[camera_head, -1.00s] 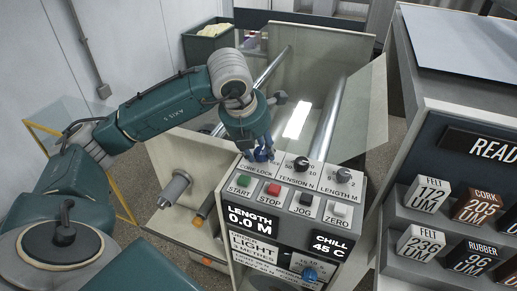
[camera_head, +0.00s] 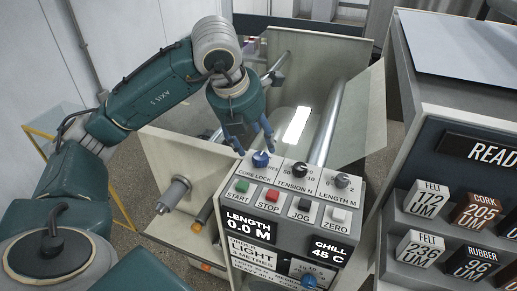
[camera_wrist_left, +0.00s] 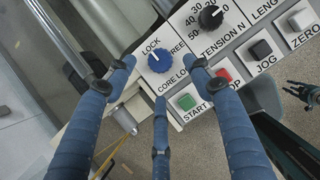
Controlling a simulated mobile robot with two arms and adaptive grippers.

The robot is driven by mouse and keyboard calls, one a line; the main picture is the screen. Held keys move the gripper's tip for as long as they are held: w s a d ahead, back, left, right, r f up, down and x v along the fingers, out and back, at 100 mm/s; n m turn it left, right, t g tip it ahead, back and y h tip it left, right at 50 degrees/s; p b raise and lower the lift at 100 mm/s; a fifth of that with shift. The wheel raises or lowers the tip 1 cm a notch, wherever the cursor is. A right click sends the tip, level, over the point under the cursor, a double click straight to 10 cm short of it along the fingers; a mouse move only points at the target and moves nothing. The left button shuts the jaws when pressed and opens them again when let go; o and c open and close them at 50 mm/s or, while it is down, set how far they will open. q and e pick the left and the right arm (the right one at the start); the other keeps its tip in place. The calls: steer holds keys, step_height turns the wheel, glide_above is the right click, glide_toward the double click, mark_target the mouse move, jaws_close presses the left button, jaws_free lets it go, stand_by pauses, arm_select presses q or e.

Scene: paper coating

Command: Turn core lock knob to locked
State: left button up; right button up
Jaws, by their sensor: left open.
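The blue core lock knob (camera_head: 261,159) sits at the back left corner of the control panel's top (camera_head: 322,197). In the left wrist view the knob (camera_wrist_left: 160,61) lies between the words LOCK and FREE. Its small white mark appears to point up-left, toward LOCK. My left gripper (camera_head: 254,143) is open just above and behind the knob. In the left wrist view its blue fingers (camera_wrist_left: 160,75) are spread around the knob with gaps, apart from it. A small dark gripper, apparently my right one (camera_wrist_left: 302,92), shows at the right edge of that view; its finger state is unclear.
The black tension knob (camera_head: 300,169) and grey length knob (camera_head: 342,180) stand close to the right. START, STOP, JOG and ZERO buttons line the front. A metal roller (camera_head: 327,118) lies behind. A rack of labelled blocks (camera_head: 430,198) stands at right.

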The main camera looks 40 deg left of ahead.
arm_select(q)
steer(key=shift+v, duration=2.4)
